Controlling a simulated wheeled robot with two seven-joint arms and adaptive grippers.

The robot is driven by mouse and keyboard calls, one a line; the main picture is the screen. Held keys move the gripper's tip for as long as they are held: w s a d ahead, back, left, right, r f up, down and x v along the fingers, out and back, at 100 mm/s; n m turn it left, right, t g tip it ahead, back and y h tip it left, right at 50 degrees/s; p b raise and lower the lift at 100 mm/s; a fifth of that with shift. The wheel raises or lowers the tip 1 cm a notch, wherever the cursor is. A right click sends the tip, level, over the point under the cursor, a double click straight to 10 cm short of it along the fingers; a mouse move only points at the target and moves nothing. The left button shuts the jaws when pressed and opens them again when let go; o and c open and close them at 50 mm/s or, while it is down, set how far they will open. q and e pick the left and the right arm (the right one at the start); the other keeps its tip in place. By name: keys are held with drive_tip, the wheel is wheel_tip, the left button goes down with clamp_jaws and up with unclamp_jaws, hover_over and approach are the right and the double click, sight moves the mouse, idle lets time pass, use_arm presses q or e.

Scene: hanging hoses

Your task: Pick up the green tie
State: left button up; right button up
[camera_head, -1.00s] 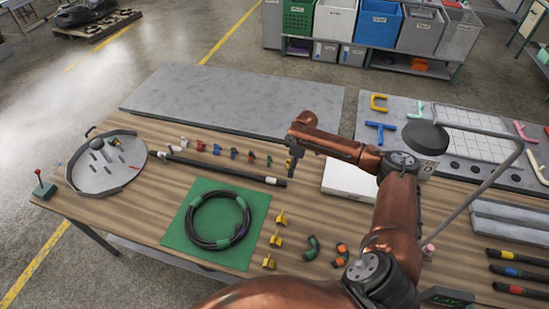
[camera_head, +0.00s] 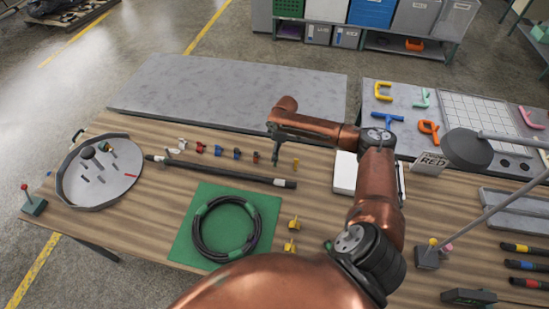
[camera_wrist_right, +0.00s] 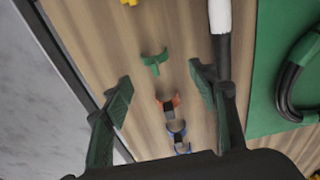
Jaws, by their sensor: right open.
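The green tie (camera_wrist_right: 154,62) is a small curved clip on the wooden table, seen in the right wrist view just past the gap between my right fingertips. My right gripper (camera_wrist_right: 160,77) is open, with one finger on each side of the row of ties and nothing between them held. In the head view my right gripper (camera_head: 275,157) hangs over the row of small ties and largely hides the green one. How high the fingertips are above the table is hard to tell. My left gripper is in neither view.
An orange tie (camera_wrist_right: 168,104) and a blue tie (camera_wrist_right: 178,134) lie in line with the green one; a yellow tie (camera_head: 295,164) lies at its other side. A black rod (camera_head: 222,172) runs close alongside. A green mat (camera_head: 184,246) with a coiled hose (camera_head: 197,240) lies nearer me.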

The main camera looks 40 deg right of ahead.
drive_tip(key=f, duration=0.4)
drive_tip(key=shift+w+d, duration=0.25)
drive_tip(key=shift+w, duration=0.1)
drive_tip(key=shift+f, duration=0.5)
drive_tip(key=shift+a, duration=0.1)
drive_tip(key=c, duration=0.6)
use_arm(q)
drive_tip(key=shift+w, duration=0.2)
use_arm(e)
drive_tip(key=shift+c, duration=1.3)
